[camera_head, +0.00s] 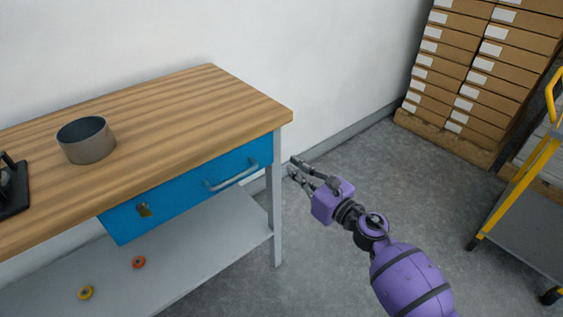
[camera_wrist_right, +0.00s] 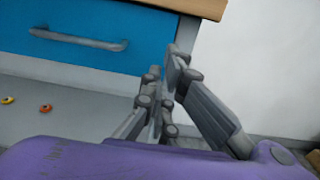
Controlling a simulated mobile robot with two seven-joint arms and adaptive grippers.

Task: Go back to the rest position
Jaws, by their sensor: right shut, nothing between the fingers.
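My right gripper (camera_head: 292,166) is purple with grey fingers, to the right of the workbench's front right leg in the head view. It is shut and empty, apart from the bench. In the right wrist view its fingers (camera_wrist_right: 168,62) come together in front of the blue drawer (camera_wrist_right: 80,40). The blue drawer (camera_head: 190,190) under the wooden bench top (camera_head: 190,110) looks closed, with a grey handle (camera_head: 232,176). My left gripper is in neither view.
A grey metal cup (camera_head: 87,145) and a black device (camera_head: 12,190) stand on the bench. An orange roll (camera_head: 138,262) and a yellow roll (camera_head: 86,292) lie on the lower shelf (camera_head: 200,265). Stacked boxes (camera_head: 470,75) and a yellow-handled cart (camera_head: 515,190) stand right. Floor between is clear.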

